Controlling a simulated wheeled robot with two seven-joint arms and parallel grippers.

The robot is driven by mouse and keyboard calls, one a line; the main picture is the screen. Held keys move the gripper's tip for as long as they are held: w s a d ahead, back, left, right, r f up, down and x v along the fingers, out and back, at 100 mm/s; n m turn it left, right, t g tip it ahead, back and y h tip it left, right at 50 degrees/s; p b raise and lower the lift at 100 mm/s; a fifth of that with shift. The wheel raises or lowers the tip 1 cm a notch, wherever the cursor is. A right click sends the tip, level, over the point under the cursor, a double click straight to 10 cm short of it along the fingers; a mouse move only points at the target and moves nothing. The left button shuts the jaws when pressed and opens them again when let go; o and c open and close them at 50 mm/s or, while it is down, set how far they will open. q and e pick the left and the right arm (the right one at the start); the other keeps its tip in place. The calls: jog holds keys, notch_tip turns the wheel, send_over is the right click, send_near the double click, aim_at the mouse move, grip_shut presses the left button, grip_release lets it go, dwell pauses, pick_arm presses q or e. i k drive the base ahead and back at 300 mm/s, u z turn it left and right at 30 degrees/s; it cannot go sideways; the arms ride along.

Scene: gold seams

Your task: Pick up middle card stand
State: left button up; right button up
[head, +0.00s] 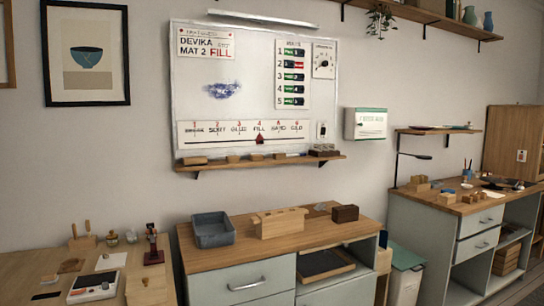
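I cannot tell for certain which thing is the middle card stand. Several small wooden blocks sit along the wooden ledge (262,166) under the whiteboard, among them a light block (233,158), one beside it (257,157) and a wider one (195,161) at the left end. Darker blocks (323,152) stand at the ledge's right end. No card shows clearly in any of them. Neither of my grippers is in view.
Below the ledge, a cabinet (238,262) bears a grey bin (213,231), a slotted wooden block (280,223) and a dark brown block (345,213). A cluttered wooden table (120,283) is at the lower left, and another cabinet (424,232) is at the right.

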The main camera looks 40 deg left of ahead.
aim_at(255, 158)
jog(key=i, duration=2.45)
jog(key=u, duration=1.4)
